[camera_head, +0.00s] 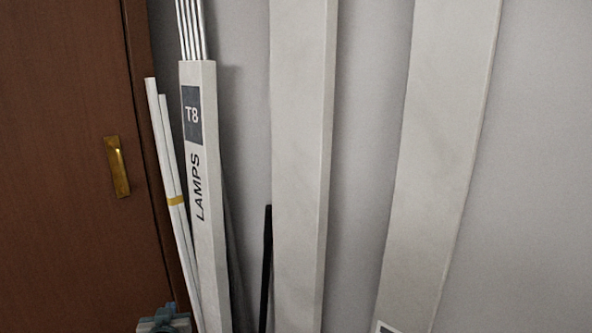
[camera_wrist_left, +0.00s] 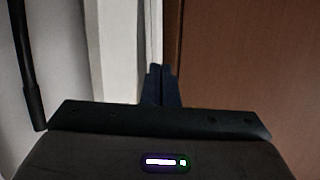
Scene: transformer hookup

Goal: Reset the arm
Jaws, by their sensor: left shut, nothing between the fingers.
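My left gripper (camera_head: 168,312) shows only in part at the bottom left edge of the head view, in front of the foot of the white tubes. In the left wrist view its two dark fingers (camera_wrist_left: 161,72) are together with nothing between them. They point toward the line where the pale upright pieces meet the brown door. My right gripper is in neither view.
A brown door (camera_head: 70,150) with a brass handle (camera_head: 117,166) is at left. White tubes (camera_head: 164,150), a "T8 LAMPS" carton (camera_head: 207,235) and tall pale boxes (camera_head: 298,140) (camera_head: 440,140) lean at the grey wall (camera_head: 535,180). A black rod (camera_head: 266,265) stands between them.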

